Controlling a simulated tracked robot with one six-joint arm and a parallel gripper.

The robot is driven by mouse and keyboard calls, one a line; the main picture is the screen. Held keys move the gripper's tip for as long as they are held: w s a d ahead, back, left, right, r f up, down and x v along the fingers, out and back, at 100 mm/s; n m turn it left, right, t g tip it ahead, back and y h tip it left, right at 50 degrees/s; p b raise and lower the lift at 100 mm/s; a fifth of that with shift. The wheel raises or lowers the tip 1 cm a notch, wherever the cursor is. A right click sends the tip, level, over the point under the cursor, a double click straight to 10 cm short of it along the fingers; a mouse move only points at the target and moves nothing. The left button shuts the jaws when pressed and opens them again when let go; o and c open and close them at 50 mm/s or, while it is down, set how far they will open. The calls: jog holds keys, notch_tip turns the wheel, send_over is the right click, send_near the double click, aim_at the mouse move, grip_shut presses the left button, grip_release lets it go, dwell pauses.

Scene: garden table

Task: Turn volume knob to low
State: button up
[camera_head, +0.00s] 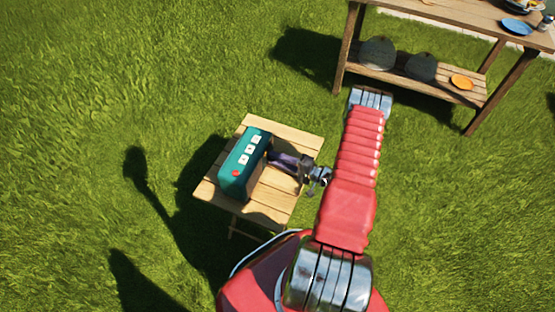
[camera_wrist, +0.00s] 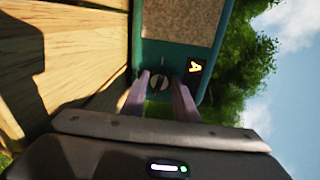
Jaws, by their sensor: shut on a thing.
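A teal radio (camera_head: 244,163) stands on a small wooden table in the head view, with white buttons and one red button on its top. In the wrist view the radio (camera_wrist: 143,55) shows its speaker panel, a lit orange mark on a dark display, and the volume knob (camera_wrist: 158,83). My gripper (camera_wrist: 161,84) is shut on the knob, one finger on each side. In the head view my gripper (camera_head: 274,159) reaches the radio's right side, and the knob is hidden there. The knob's exact setting is hard to read.
The small slatted table (camera_head: 268,209) has bare room in front of and behind the radio. A larger wooden table (camera_head: 440,12) stands at the upper right, with a blue plate (camera_head: 517,27) on top and an orange plate (camera_head: 461,82) on its shelf. Grass surrounds both.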

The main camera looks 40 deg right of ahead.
jog(key=shift+s+a+f+n, duration=0.15)
jog(key=shift+f+n, duration=0.1)
jog(key=shift+n, duration=0.15)
jog(key=o, duration=0.8)
jog(key=shift+c, duration=0.2)
jog(key=o, duration=0.3)
jog(key=shift+r, duration=0.1)
jog(key=shift+d, duration=0.2)
jog(key=f+v, duration=0.1)
jog(key=v, duration=1.2)
jog(key=shift+s+r, duration=0.25)
jog(key=shift+r, duration=0.2)
jog(key=shift+d, duration=0.1)
